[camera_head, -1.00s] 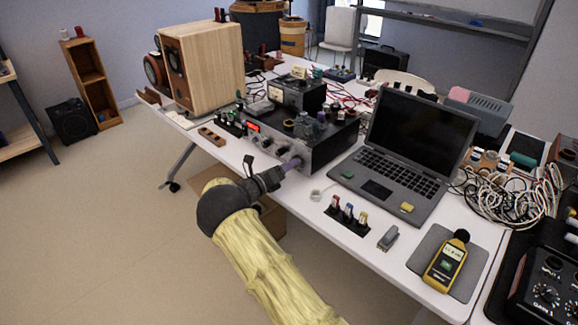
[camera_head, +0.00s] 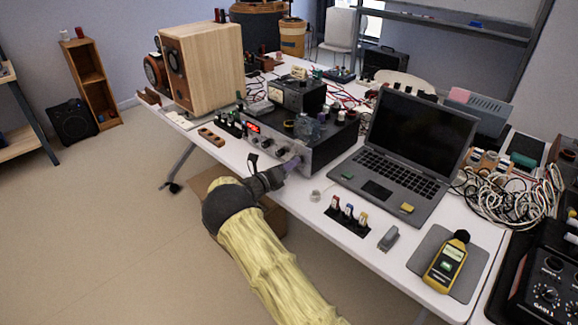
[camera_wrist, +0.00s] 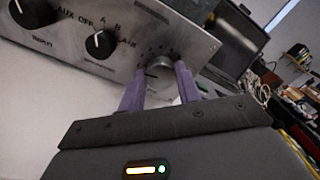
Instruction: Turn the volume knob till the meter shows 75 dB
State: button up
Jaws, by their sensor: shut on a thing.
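The silver amplifier (camera_head: 325,150) stands on the white table, its front panel facing my arm. In the wrist view its silver volume knob (camera_wrist: 160,68) sits at the right of the panel, with scale marks around it. My gripper (camera_head: 294,162) is at that knob; in the wrist view its two purple fingers (camera_wrist: 160,80) are on either side of it, shut on it. The fingers partly hide the knob and its scale. The yellow sound meter (camera_head: 446,264) lies on a grey pad at the table's front right; its lit display is too small to read.
An open laptop (camera_head: 408,150) stands right of the amplifier. Two black knobs (camera_wrist: 101,43) (camera_wrist: 34,12) are left of the volume knob. A wooden speaker (camera_head: 204,70) stands at the back left. Cables (camera_head: 510,195) lie at the right.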

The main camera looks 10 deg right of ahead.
jog(key=shift+m, duration=0.3)
jog(key=m+b, duration=0.1)
jog(key=m, duration=0.3)
jog(key=shift+s+f, duration=0.1)
jog(key=shift+f, duration=0.05)
jog(key=m+b, duration=0.2)
jog(key=m, duration=0.2)
jog(key=shift+m, duration=0.4)
jog(key=m+b, duration=0.3)
jog(key=m, duration=0.2)
jog(key=shift+s+f, duration=0.1)
jog(key=shift+d+m+b, duration=0.1)
jog(key=shift+m+b, duration=1.1)
jog(key=shift+m, duration=0.6)
jog(key=o, duration=1)
jog(key=shift+c, duration=0.2)
